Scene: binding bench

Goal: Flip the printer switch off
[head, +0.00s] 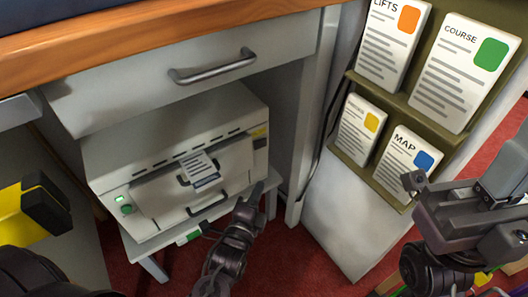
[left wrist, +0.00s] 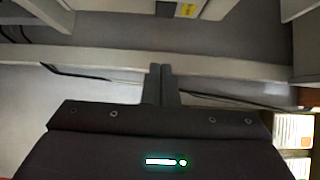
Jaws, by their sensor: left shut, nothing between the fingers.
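The printer (head: 165,160) is a pale box on a low stand under the desk, with a printed sheet at its front. A green switch (head: 125,208) with a lit green spot is at the left end of its front. My left gripper (head: 256,192) is shut and empty, near the lower right corner of the printer and away from the switch. In the left wrist view, its closed fingers (left wrist: 160,72) point at a pale rail; part of the printer with a yellow label (left wrist: 188,9) shows at the top. My right gripper (head: 455,185) appears open and empty at the far right.
A drawer with a metal handle (head: 212,68) overhangs the printer. A card rack (head: 400,103) stands on the right, a yellow and black object (head: 35,210) on the left. Red carpet (head: 290,262) lies open below the stand.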

